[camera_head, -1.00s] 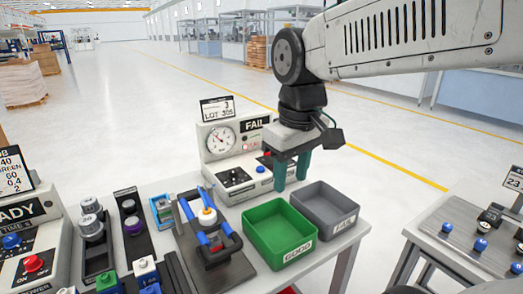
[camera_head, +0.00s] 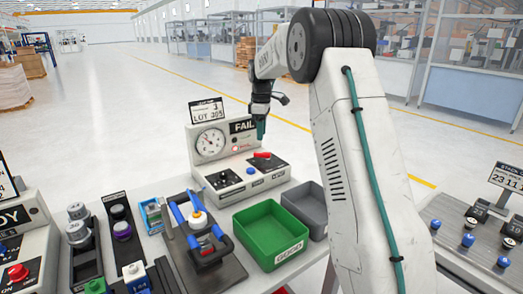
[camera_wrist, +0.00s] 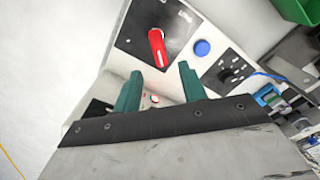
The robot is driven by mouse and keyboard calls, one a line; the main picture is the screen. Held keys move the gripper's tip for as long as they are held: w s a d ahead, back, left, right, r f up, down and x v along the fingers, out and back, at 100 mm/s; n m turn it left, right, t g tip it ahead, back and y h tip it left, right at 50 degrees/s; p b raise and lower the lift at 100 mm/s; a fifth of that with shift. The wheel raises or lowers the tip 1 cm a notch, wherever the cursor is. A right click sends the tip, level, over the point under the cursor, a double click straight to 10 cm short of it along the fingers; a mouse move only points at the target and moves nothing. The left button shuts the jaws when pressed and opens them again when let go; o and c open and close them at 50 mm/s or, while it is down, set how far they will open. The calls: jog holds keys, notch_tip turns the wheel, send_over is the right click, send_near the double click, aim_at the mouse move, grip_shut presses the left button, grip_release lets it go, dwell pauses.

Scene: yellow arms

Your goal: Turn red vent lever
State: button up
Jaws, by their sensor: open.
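The red vent lever (camera_head: 262,155) sits on a dark plate on the right part of the gauge panel (camera_head: 212,160). In the wrist view the red lever (camera_wrist: 157,48) lies just beyond the fingertips, on its black plate. My gripper (camera_head: 260,128) hangs above and behind the lever in the head view. In the wrist view its two teal fingers (camera_wrist: 158,76) are apart with nothing between them. They do not appear to touch the lever.
A blue button (camera_wrist: 202,47) and a black knob plate (camera_wrist: 230,73) sit beside the lever. A green bin (camera_head: 270,235) and a grey bin (camera_head: 308,205) stand in front of the panel. A clamp fixture (camera_head: 203,245) stands at the left.

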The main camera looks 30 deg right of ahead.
aim_at(261, 153)
notch_tip(261, 153, down, 8)
jog(key=shift+w+r, duration=0.1)
grip_shut()
dwell(0.4)
